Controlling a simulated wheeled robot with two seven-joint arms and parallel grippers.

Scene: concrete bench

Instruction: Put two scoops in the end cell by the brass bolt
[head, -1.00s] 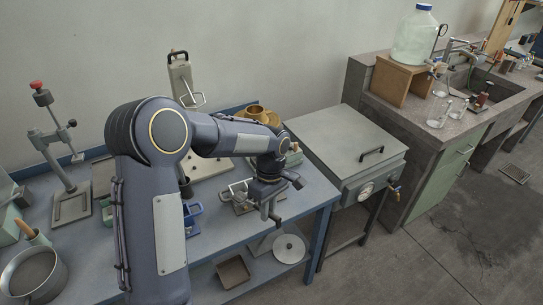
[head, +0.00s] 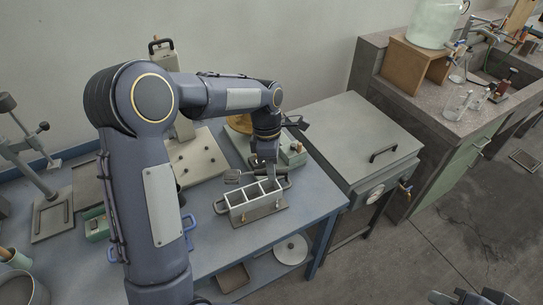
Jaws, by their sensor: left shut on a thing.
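A three-cell metal mould (head: 262,212) stands on the right part of the blue bench, its open cells facing up. Small brass bolts (head: 243,216) show along its near side. The cells look pale inside; I cannot tell how full they are. My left gripper (head: 269,176) points down over the mould's right, rear part. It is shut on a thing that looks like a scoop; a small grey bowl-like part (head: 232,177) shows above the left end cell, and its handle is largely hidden. My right gripper (head: 472,298) is partly in view at the bottom edge, over the floor.
A green box (head: 292,153) stands close behind the mould. A grey lidded cabinet (head: 350,135) is to its right. A pan (head: 18,288) is cut off at lower left. Bench (head: 225,250) in front is clear.

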